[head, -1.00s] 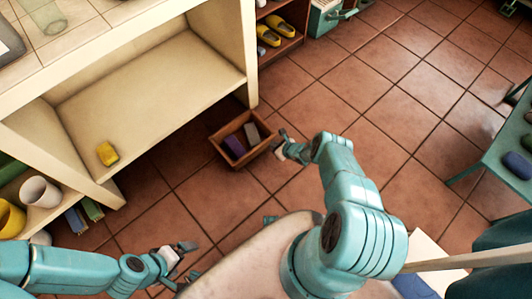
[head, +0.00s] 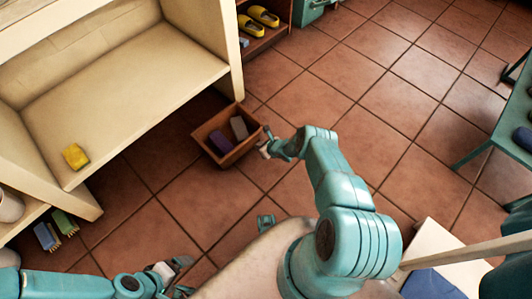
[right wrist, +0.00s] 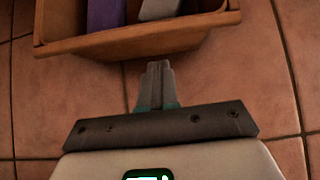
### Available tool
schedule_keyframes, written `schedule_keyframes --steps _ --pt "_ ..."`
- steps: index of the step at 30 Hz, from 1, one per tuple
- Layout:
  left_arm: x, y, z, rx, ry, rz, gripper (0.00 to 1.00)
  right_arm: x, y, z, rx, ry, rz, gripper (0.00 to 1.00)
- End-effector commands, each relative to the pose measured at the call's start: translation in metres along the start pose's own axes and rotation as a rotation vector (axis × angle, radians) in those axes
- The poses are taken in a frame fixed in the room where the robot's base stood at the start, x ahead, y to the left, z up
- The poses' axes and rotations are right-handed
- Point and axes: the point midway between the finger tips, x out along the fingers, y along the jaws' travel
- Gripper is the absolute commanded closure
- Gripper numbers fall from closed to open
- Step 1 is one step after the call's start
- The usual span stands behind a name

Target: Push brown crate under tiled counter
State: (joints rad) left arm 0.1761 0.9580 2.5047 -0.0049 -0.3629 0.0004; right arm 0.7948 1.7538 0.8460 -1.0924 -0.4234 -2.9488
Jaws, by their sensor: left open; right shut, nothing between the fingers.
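The brown crate (head: 243,150) stands on the floor tiles, in front of the opening below the cream counter (head: 120,85), close to its right side panel. It holds a purple block (head: 220,142) and a grey block (head: 239,127). My right gripper (head: 266,149) is shut and empty at the crate's near right side. In the right wrist view, its fingertips (right wrist: 159,66) point at the crate's wall (right wrist: 130,43), very close; I cannot tell whether they touch. My left gripper (head: 182,272) is open and empty at the lower left, away from the crate.
A yellow sponge (head: 76,157) lies on the counter's shelf. Brushes (head: 55,230) lie at the lower left. A low rack with yellow clogs (head: 262,16) stands behind the crate. A teal table (head: 500,130) stands at the right. The tiles between are clear.

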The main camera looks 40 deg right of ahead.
Motion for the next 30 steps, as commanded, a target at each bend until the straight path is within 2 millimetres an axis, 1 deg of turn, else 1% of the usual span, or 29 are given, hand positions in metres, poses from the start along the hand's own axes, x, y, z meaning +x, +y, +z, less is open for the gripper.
schedule_keyframes --steps 1,3,8,20,23,28,30 --pt "0.01 -0.004 0.0 0.0 0.0 0.0 0.07 0.009 -0.001 0.006 -0.006 -0.006 -0.001 1.0" --pt "0.015 -0.006 -0.001 -0.001 0.002 0.0 0.07 0.015 -0.001 0.013 -0.005 -0.005 -0.001 1.0" --pt "0.02 -0.008 -0.002 -0.004 0.005 0.0 0.07 0.02 -0.001 0.023 -0.003 -0.004 -0.001 1.0" --pt "0.02 -0.009 -0.003 -0.006 0.006 -0.001 0.07 0.021 -0.001 0.025 -0.002 -0.003 -0.001 1.0" --pt "0.029 -0.013 -0.004 -0.009 0.01 -0.001 0.07 0.028 -0.001 0.027 -0.003 -0.004 0.0 1.0" --pt "0.05 -0.024 -0.01 -0.023 0.024 -0.002 0.07 0.046 -0.001 0.04 -0.005 -0.005 0.0 1.0" --pt "0.051 -0.026 -0.012 -0.028 0.029 -0.003 0.07 0.047 -0.001 0.047 -0.004 -0.005 0.0 1.0"
